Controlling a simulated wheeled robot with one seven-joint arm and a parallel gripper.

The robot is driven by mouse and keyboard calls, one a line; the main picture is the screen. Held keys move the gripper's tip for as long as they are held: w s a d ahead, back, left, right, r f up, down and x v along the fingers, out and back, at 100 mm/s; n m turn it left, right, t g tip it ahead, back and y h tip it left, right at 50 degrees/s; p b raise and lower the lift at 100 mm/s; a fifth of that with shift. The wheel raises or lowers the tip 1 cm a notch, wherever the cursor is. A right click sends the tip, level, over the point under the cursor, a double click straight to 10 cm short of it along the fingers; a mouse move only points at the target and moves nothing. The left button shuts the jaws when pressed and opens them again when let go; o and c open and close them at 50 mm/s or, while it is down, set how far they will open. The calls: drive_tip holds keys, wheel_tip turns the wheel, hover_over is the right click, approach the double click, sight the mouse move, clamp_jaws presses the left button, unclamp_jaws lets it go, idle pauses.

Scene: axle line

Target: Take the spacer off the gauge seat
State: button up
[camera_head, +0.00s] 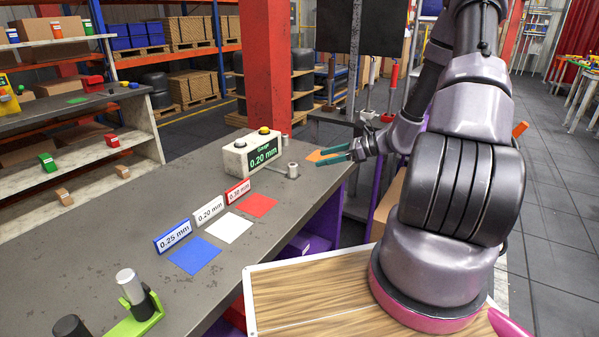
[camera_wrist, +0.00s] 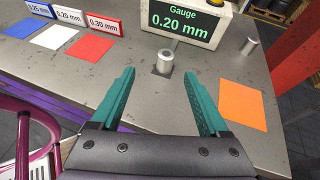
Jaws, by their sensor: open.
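The spacer (camera_wrist: 165,62), a short silver ring with a hole in its top, stands upright on the dark gauge seat (camera_wrist: 160,72) in front of the gauge box (camera_wrist: 183,20). The spacer (camera_head: 292,170) also shows in the head view, beside the gauge (camera_head: 252,152). The gauge display reads 0.20 mm in green. My gripper (camera_wrist: 165,79) is open and empty, its teal fingers spread. In the wrist view the spacer appears just beyond the gap between the fingertips. In the head view my gripper (camera_head: 321,154) is right of the spacer, apart from it.
Blue (camera_head: 195,255), white (camera_head: 228,228) and red (camera_head: 256,205) squares lie before signs reading 0.25, 0.20 and 0.30 mm. An orange square (camera_wrist: 243,104) lies right of the seat. Another metal cylinder (camera_wrist: 249,46) stands right of the gauge. A green holder (camera_head: 135,318) sits at the near end.

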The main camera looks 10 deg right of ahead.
sight(293, 170)
drive_tip(key=shift+w+f, duration=0.1)
drive_tip(key=shift+f, duration=0.2)
drive_tip(key=x, duration=0.4)
drive_tip(key=shift+w+f, duration=0.15)
drive_tip(key=shift+w, duration=0.05)
drive_tip(key=shift+w+d+x, duration=0.15)
drive_tip(key=shift+x, duration=1.35)
drive_tip(key=shift+w+d+x, duration=0.1)
drive_tip(key=shift+w+x, duration=0.1)
drive_tip(key=shift+x, duration=1.3)
drive_tip(key=shift+f, duration=0.15)
clamp_jaws()
